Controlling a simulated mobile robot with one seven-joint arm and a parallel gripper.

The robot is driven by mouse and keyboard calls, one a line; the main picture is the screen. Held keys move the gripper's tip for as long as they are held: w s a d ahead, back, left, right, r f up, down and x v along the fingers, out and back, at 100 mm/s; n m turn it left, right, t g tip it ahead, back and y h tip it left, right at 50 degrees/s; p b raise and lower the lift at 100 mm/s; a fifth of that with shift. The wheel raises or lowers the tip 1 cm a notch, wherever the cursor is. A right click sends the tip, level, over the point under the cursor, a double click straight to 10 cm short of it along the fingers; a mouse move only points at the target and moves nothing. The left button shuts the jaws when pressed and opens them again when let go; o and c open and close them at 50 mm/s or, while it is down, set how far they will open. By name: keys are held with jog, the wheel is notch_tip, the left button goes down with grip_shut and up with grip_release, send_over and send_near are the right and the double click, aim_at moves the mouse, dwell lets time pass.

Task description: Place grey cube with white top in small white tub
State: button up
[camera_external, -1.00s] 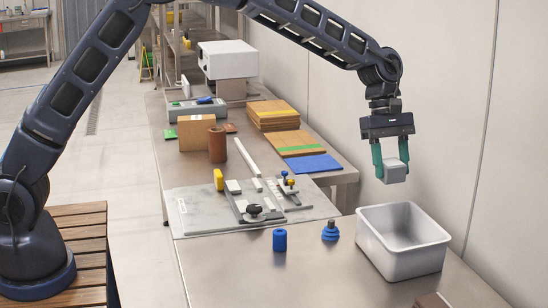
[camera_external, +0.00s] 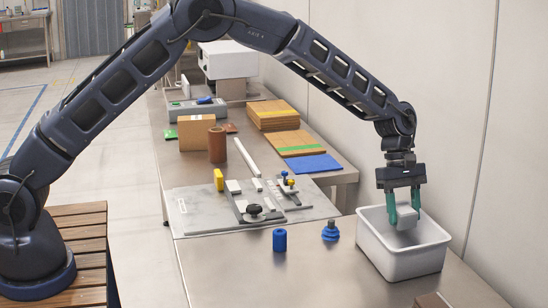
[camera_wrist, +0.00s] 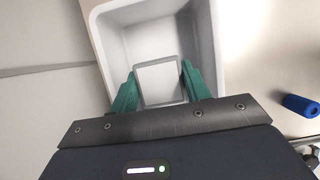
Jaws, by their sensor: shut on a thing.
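The grey cube with a white top (camera_external: 406,217) is held between the green fingers of my gripper (camera_external: 404,217). My gripper is shut on it. In the wrist view the cube's pale square top (camera_wrist: 159,82) shows between the two fingers (camera_wrist: 160,92). The small white tub (camera_external: 398,265) stands at the right of the table. The cube and fingertips are over the tub's opening, around the height of its rim. In the wrist view the tub's walls (camera_wrist: 212,45) surround the cube. The gap between cube and tub floor cannot be judged.
A blue cylinder (camera_external: 279,240) and a blue stepped piece (camera_external: 330,231) stand left of the tub. A grey fixture plate (camera_external: 205,218) lies further left. The wall rises close behind the tub. A brown block edge (camera_external: 432,300) shows in front.

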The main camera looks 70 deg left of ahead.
jog(key=shift+f, duration=4)
jog(key=shift+f, duration=0.1)
jog(key=o, duration=1)
